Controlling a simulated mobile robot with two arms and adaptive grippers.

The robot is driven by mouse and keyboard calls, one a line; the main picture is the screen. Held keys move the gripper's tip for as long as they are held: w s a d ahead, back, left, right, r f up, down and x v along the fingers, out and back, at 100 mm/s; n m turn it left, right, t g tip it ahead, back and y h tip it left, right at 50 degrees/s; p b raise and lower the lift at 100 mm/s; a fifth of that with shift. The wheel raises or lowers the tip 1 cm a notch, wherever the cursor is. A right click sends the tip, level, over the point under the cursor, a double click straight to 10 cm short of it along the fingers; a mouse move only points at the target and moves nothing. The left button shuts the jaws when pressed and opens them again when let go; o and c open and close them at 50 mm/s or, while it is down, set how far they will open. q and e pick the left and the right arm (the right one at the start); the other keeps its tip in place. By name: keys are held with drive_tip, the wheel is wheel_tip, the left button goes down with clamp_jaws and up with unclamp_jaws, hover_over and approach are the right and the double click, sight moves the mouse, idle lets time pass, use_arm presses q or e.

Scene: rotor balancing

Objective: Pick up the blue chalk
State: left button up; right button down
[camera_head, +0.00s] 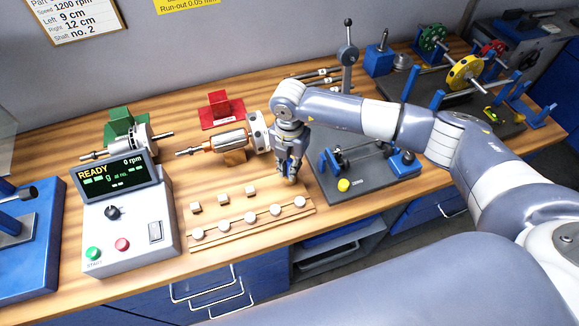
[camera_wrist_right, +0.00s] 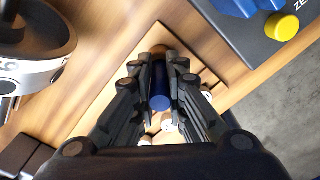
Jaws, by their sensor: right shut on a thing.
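My right gripper (camera_head: 289,178) reaches down over the right end of the wooden rack with white pieces (camera_head: 248,235). In the right wrist view the fingers (camera_wrist_right: 160,75) stand on both sides of a dark blue cylinder, the blue chalk (camera_wrist_right: 160,100), and are shut on it. The chalk is end-on to that camera, above or at the rack; whether it touches the wood I cannot tell. In the head view the fingers hide it. My left gripper is not in view.
A rotor (camera_head: 230,141) on a stand lies just left of my right gripper. A dark balancing base with a yellow knob (camera_head: 343,185) stands close on the right. A control box reading READY (camera_head: 125,230) stands at the left. Bare wood lies at the bench front.

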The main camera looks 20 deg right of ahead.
sight(290, 160)
drive_tip(key=shift+r+b, duration=0.45)
drive_tip(key=shift+r, duration=0.1)
wheel_tip(290, 160, up, 2)
drive_tip(key=shift+d+r+b, duration=0.1)
drive_tip(key=shift+b, duration=0.65)
drive_tip(key=s+d+r+b, duration=0.1)
drive_tip(key=s+d+b, duration=0.55)
drive_tip(key=s, duration=0.65)
wheel_tip(290, 160, up, 7)
drive_tip(key=d+p, duration=0.1)
drive_tip(key=p, duration=0.3)
drive_tip(key=shift+s+d+f+p, duration=0.15)
drive_tip(key=shift+s+d+p, duration=0.15)
drive_tip(key=shift+d+p, duration=0.05)
drive_tip(key=shift+f, duration=0.1)
